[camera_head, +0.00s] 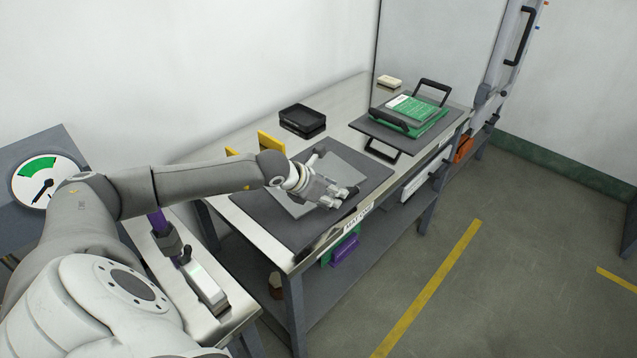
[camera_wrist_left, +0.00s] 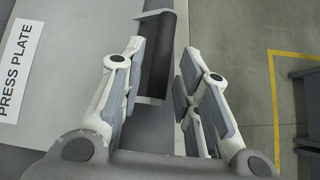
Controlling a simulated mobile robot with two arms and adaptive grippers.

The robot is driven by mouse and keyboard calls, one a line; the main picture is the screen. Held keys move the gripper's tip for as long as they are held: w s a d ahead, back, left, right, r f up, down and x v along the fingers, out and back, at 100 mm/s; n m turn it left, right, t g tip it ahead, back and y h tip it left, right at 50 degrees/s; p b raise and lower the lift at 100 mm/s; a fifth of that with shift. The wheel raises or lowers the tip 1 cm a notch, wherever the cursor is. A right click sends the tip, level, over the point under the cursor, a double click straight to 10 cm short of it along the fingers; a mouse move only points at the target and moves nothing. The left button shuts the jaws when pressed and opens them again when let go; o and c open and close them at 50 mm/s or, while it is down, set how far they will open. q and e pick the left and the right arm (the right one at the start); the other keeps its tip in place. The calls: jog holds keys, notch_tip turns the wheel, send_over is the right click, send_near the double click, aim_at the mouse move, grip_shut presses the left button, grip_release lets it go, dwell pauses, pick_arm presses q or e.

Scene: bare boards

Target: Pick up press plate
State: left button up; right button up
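The press plate (camera_head: 358,166) is a light grey sheet lying on a darker grey mat on the metal table. In the left wrist view a white label reading PRESS PLATE (camera_wrist_left: 18,70) lies on its grey surface (camera_wrist_left: 75,60). A dark bar-like handle (camera_wrist_left: 158,60) stands at the plate's edge. My left gripper (camera_head: 345,193) is low over the plate's front edge. In the wrist view its fingers (camera_wrist_left: 157,88) are apart, with the handle between them; I cannot tell whether they touch it. The gripper hides part of the plate. My right gripper does not show.
A black tray (camera_head: 302,120) and yellow upright pieces (camera_head: 270,142) stand behind the mat (camera_head: 275,222). The floor in front (camera_head: 500,270) is clear.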

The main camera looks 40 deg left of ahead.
pick_arm(q)
jog(key=shift+w+d, duration=0.1)
jog(key=shift+w, duration=0.15)
jog(key=p+x, duration=0.1)
jog(key=x, duration=0.4)
jog(key=shift+d+r, duration=0.1)
grip_shut()
jog(key=shift+r, duration=0.1)
